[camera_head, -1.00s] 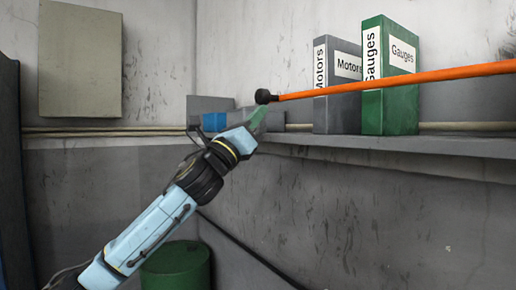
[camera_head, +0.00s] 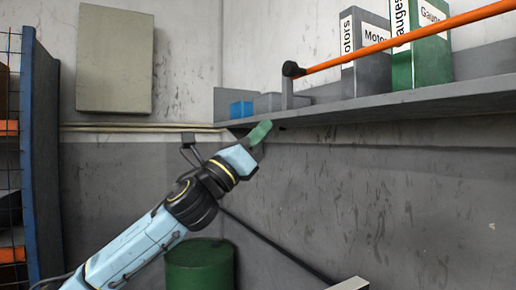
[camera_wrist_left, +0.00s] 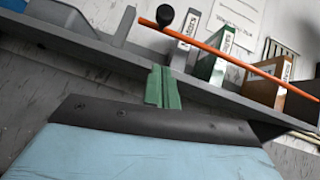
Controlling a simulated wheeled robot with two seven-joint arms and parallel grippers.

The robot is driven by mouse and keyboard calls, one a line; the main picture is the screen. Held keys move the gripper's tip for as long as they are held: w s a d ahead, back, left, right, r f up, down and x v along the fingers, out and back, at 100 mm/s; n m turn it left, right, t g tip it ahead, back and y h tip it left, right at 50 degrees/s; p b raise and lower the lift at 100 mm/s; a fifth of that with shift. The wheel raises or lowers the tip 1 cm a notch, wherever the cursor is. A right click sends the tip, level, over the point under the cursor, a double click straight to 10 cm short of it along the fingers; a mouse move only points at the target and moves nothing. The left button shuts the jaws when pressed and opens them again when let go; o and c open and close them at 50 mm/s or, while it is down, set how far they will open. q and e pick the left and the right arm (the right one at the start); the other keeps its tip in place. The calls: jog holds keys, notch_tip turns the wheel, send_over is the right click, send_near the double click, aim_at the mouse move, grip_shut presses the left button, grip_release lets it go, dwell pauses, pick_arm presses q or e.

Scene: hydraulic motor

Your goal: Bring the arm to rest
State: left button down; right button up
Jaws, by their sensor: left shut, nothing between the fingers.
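My left arm comes in from the lower left in the head view. Its left gripper (camera_head: 260,133) has green fingers that are shut with nothing between them. The fingertips point up and right, just below the shelf's front edge in the picture. In the left wrist view the gripper (camera_wrist_left: 163,88) shows its green fingers together, pointing toward the shelf. Whether the fingers touch the shelf I cannot tell. My right gripper is not in view.
The grey shelf (camera_head: 400,107) holds a grey Motors binder (camera_head: 367,70), a green Gauges binder (camera_head: 425,65) and a blue box (camera_head: 241,109). An orange bar (camera_head: 390,43) runs along its front. A green drum (camera_head: 200,265) stands below. A blue rack (camera_head: 40,150) is at left.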

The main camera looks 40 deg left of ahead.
pick_arm(q)
jog(key=shift+s+f, duration=0.2)
jog(key=shift+s, duration=0.15)
